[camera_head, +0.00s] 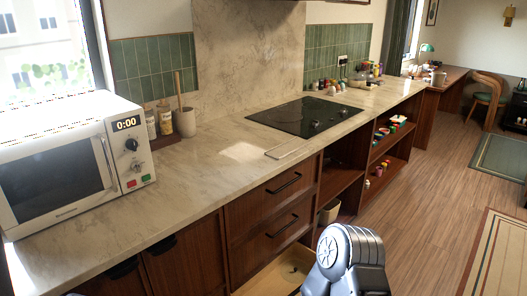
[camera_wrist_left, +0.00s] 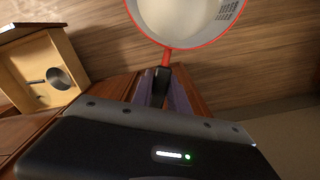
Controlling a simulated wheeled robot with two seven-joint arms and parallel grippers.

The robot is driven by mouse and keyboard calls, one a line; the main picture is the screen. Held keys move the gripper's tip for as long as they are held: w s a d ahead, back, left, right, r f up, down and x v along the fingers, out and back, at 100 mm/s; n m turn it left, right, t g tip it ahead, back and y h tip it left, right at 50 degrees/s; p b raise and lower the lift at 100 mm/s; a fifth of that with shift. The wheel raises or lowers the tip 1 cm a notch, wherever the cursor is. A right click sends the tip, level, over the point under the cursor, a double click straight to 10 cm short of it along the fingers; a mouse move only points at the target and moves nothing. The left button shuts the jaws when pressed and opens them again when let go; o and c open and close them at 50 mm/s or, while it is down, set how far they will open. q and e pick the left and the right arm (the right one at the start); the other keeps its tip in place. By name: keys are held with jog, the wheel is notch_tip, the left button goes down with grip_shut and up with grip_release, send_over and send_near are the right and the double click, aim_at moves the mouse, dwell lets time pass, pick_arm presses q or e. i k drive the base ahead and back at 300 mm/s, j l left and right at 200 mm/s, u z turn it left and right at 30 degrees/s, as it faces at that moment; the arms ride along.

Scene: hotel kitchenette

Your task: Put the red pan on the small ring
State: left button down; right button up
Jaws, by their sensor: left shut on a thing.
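The red pan (camera_wrist_left: 190,42) shows in the left wrist view at the top, with a red rim and a pale inside; its far side is cut off by the frame. My left gripper (camera_wrist_left: 163,88) is shut on the dark part of the pan's handle, and the pan extends beyond the fingertips. The pan is not visible in the head view. The black cooktop (camera_head: 292,116) lies flush in the counter in the head view; I cannot make out the small ring on it. My right gripper is in neither view.
A drawer (camera_head: 273,277) stands open below the counter; the left wrist view shows a small dark pan (camera_wrist_left: 59,78) inside it. A white microwave (camera_head: 75,160) and a utensil crock (camera_head: 185,122) stand left of the cooktop. The marble counter (camera_head: 215,165) between them and the cooktop is clear.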

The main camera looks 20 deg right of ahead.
aim_at(307, 108)
jog(key=i+l, duration=0.25)
jog(key=l, duration=0.5)
jog(key=i+l, duration=0.2)
jog(key=l, duration=0.55)
jog(key=i+l, duration=0.25)
jog(key=l, duration=0.5)
jog(key=i+l, duration=0.2)
jog(key=l, duration=0.5)
jog(key=i+l, duration=0.25)
jog(key=l, duration=0.5)
jog(key=i+l, duration=0.2)
jog(key=l, duration=0.55)
jog(key=i+l, duration=0.25)
jog(key=l, duration=0.5)
jog(key=i+l, duration=0.2)
jog(key=l, duration=0.55)
